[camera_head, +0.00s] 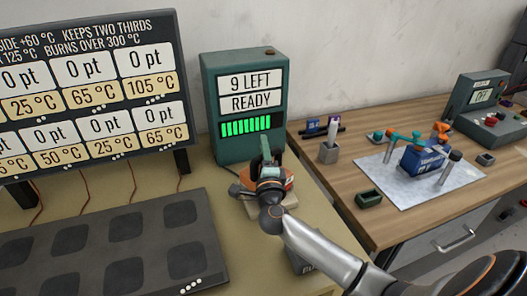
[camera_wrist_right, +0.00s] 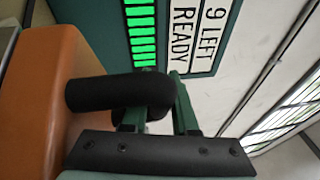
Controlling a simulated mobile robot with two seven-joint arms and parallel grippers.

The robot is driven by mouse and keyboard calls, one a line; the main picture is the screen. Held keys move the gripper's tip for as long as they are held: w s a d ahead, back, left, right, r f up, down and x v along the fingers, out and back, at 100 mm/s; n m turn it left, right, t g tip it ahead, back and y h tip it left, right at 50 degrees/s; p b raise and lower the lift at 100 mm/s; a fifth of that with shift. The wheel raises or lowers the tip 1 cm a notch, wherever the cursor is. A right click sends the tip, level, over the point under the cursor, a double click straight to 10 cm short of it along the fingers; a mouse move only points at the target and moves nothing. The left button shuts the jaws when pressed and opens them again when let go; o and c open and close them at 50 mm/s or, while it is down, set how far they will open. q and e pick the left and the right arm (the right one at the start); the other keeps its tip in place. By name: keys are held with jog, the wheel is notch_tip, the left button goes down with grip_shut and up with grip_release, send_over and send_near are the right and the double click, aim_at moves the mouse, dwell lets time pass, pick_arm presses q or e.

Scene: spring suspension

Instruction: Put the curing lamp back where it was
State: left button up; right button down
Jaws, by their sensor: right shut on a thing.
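My right gripper (camera_head: 266,156) is in front of the green box on the left table. In the right wrist view its green fingers (camera_wrist_right: 158,110) are shut on the black handle (camera_wrist_right: 110,93) of an orange body (camera_wrist_right: 40,90), which I take to be the curing lamp. In the head view the orange lamp (camera_head: 288,183) is mostly hidden behind my wrist. It is over or on a pale block (camera_head: 290,199); I cannot tell whether they touch. My left gripper is not in view.
The green box (camera_head: 209,98) reads "9 LEFT READY" and has lit green bars. A dark plate with square recesses (camera_head: 102,232) lies at left, below a sign board (camera_head: 90,86).

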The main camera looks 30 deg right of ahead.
dwell(0.3)
jog(key=c, duration=1.2)
grip_release()
jog(key=shift+f, duration=0.2)
jog(key=o, duration=0.5)
jog(key=shift+r, duration=0.1)
jog(key=shift+s+r, duration=0.1)
jog(key=shift+b+v, duration=0.35)
jog(key=shift+v, duration=5.65)
